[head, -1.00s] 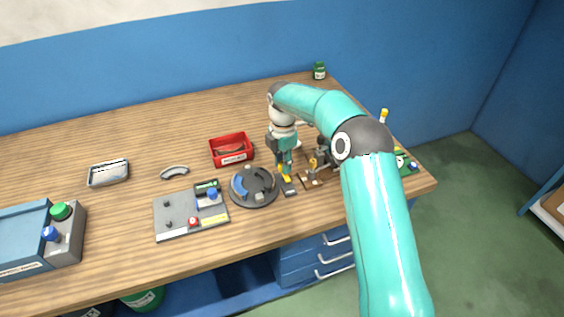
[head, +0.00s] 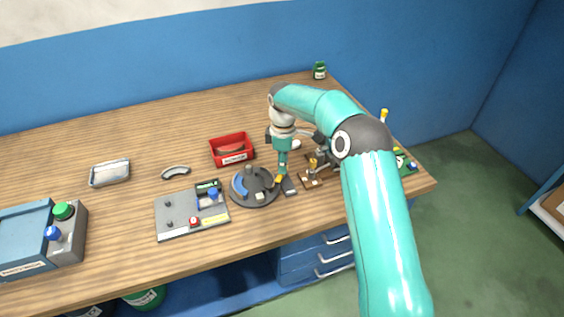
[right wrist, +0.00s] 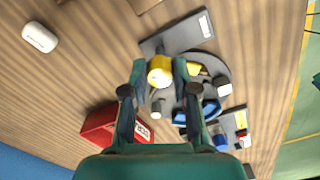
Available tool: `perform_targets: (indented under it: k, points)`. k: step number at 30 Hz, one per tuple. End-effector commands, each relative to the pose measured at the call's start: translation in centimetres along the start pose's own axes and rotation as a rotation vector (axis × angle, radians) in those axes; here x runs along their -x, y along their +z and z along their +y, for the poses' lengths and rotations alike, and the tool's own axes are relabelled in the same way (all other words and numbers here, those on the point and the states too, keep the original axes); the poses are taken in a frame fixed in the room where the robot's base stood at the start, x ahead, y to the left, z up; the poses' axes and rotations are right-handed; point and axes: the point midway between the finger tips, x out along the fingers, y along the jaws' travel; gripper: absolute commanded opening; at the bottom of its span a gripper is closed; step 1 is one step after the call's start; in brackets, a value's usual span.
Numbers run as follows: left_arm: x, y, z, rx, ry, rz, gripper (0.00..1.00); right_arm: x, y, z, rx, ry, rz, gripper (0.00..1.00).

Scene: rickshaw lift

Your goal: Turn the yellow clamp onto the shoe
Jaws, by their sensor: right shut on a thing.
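My right gripper (head: 281,173) points down at the right edge of the dark round fixture (head: 262,199). It is shut on the yellow clamp (head: 279,180), whose round yellow knob (right wrist: 160,74) shows between the fingers in the right wrist view. A second yellow part (right wrist: 196,69) reaches toward the round fixture there. A blue curved shoe (head: 239,187) lies on the left side of the fixture, and it also shows in the right wrist view (right wrist: 209,109). Whether the clamp touches a shoe cannot be told. My left gripper is out of view.
A dark labelled block (head: 290,188) adjoins the fixture. A red bin (head: 232,158) stands behind it, and a grey panel (head: 178,228) with coloured knobs is to its left. A loose grey arc (head: 175,173) lies beyond. Brass-topped hardware (head: 311,179) stands close on the right.

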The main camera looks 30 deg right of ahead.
Motion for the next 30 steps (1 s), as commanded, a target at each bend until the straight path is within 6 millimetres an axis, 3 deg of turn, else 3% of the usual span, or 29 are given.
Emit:
perform_targets:
  k: [18,30]
  points:
    - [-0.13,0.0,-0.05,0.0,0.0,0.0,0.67,0.28,-0.08,0.25,-0.574,0.01,0.008,0.0]
    - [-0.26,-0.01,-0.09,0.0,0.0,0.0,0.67,0.33,-0.09,0.28,-0.814,0.01,0.01,0.0]
